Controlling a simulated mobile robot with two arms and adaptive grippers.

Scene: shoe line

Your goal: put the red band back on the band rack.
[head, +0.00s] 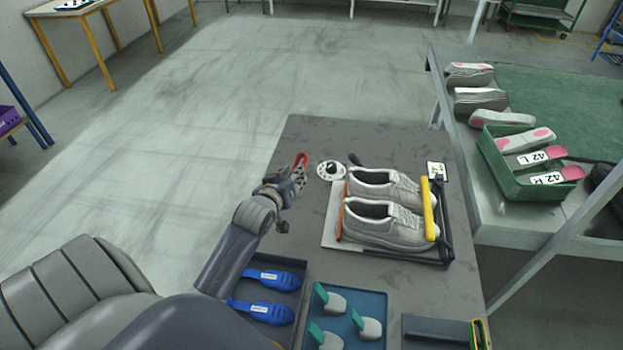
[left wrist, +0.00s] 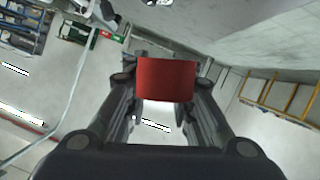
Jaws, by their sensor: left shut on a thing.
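My left gripper (head: 299,178) is shut on the red band (head: 301,159), held up over the left edge of the grey table. In the left wrist view the red band (left wrist: 166,79) sits between the two fingers, its broad face toward the camera. At the bottom right of the head view is a dark stand (head: 435,329) with yellow and green strips at its right end, partly cut off. It looks like the band rack, but I cannot tell for sure. My right gripper is not in view.
Two grey shoes (head: 385,225) lie on a tray with a yellow bar (head: 428,208) across its right side. A blue tray (head: 345,318) and a box of blue pieces (head: 265,297) are in front. A green crate (head: 515,180) stands on the right bench.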

